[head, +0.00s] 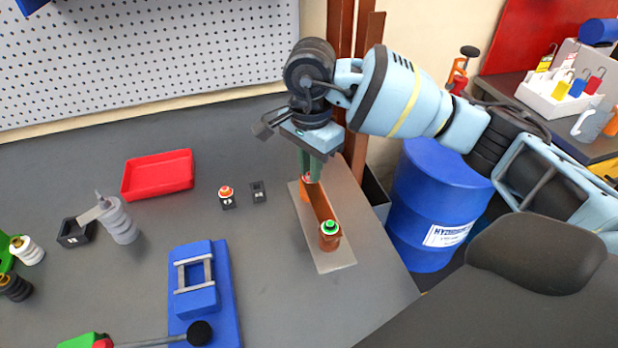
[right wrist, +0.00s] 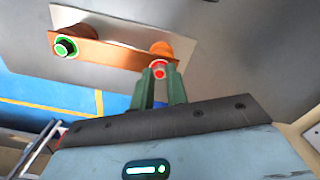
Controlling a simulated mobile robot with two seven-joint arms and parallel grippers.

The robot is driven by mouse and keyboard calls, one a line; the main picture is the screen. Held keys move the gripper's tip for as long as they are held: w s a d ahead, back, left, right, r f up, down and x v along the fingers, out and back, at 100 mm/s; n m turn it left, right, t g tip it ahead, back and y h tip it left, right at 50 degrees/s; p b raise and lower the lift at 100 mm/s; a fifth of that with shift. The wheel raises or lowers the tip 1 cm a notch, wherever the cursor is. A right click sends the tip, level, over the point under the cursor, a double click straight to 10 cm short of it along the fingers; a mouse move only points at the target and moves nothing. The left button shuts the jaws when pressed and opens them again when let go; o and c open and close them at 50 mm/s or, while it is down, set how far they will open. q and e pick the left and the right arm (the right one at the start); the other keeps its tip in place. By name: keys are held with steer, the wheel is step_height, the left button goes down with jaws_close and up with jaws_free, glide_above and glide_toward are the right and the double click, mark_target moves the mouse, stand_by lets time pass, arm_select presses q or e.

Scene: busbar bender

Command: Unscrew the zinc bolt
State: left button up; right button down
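The near post carries a dark bolt with a green ring (head: 329,227), also in the right wrist view (right wrist: 65,47). My right gripper (head: 310,174) points down at the red-ringed bolt, its green fingers close on both sides of the head. My left gripper is out of view.
A blue drum (head: 432,200) stands beyond the bench's right edge.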

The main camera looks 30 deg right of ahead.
steer(key=n, duration=0.2)
steer(key=shift+f+n+b, duration=0.1)
steer(key=shift+n+b, duration=0.2)
steer(key=shift+b, duration=0.1)
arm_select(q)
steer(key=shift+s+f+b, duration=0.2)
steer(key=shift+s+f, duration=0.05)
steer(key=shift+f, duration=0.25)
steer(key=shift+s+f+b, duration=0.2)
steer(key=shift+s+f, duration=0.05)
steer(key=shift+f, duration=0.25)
arm_select(e)
steer(key=n, duration=0.3)
steer(key=shift+n+b, duration=0.4)
steer(key=shift+n, duration=0.8)
steer(key=shift+n+b, duration=0.35)
steer(key=shift+n, duration=0.75)
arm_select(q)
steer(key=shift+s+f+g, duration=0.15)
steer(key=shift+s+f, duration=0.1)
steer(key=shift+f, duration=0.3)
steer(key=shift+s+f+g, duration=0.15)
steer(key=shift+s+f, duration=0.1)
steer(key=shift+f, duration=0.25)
arm_select(e)
steer(key=shift+n, duration=0.7)
